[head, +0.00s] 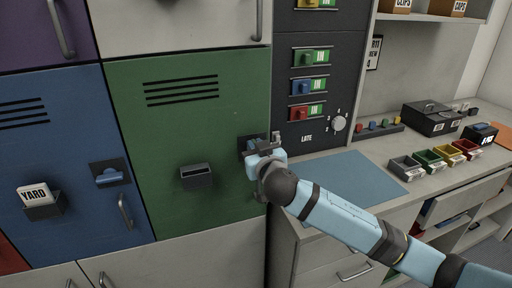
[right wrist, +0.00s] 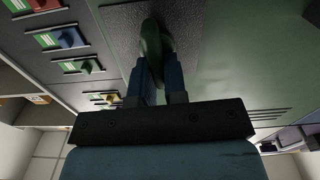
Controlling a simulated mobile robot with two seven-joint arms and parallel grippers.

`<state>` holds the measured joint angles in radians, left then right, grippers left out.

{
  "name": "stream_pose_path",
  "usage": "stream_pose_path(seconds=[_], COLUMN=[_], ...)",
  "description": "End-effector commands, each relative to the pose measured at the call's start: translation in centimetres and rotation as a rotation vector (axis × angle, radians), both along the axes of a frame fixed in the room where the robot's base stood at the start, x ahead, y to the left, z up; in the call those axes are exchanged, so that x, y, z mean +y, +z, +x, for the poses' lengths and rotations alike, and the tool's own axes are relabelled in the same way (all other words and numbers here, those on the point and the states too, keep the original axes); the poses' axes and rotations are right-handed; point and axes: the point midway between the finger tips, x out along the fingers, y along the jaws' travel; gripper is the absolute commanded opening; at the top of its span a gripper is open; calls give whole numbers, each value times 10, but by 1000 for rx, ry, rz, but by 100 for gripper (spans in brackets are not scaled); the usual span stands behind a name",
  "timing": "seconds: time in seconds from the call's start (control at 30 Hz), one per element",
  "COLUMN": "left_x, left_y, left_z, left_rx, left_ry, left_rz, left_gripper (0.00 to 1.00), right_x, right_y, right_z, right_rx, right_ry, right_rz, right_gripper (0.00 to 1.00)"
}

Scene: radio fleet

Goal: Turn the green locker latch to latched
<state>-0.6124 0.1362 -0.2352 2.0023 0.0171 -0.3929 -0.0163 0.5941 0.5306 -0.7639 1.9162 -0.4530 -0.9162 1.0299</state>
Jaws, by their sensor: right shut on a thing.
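The green locker (head: 195,115) fills the middle of the head view, its door flush in the frame. Its latch sits at the right edge of the door and is mostly hidden behind my right gripper (head: 262,147) in the head view. In the right wrist view the green latch (right wrist: 153,42) stands on a dark plate (right wrist: 190,25), and my right gripper (right wrist: 160,75) is shut on it. Its exact turn angle is hard to tell. My left gripper is not in view.
A blue locker (head: 60,130) with its own blue latch (head: 109,177) is on the left. An empty dark card holder (head: 196,175) is on the green door. A dark panel (head: 320,85) with coloured switches and a counter with a blue mat (head: 350,178) and small bins are on the right.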

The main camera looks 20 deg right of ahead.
Motion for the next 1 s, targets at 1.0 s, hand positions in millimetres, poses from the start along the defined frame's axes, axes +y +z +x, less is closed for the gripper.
stream_pose_path(seconds=[1.0], left_x=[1], left_y=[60], left_z=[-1], left_rx=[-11], left_ry=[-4], left_rz=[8], left_gripper=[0], right_x=[12], right_y=[-4], right_z=[0], right_rx=[-29], right_ry=[0], right_rz=[-918], right_gripper=[0])
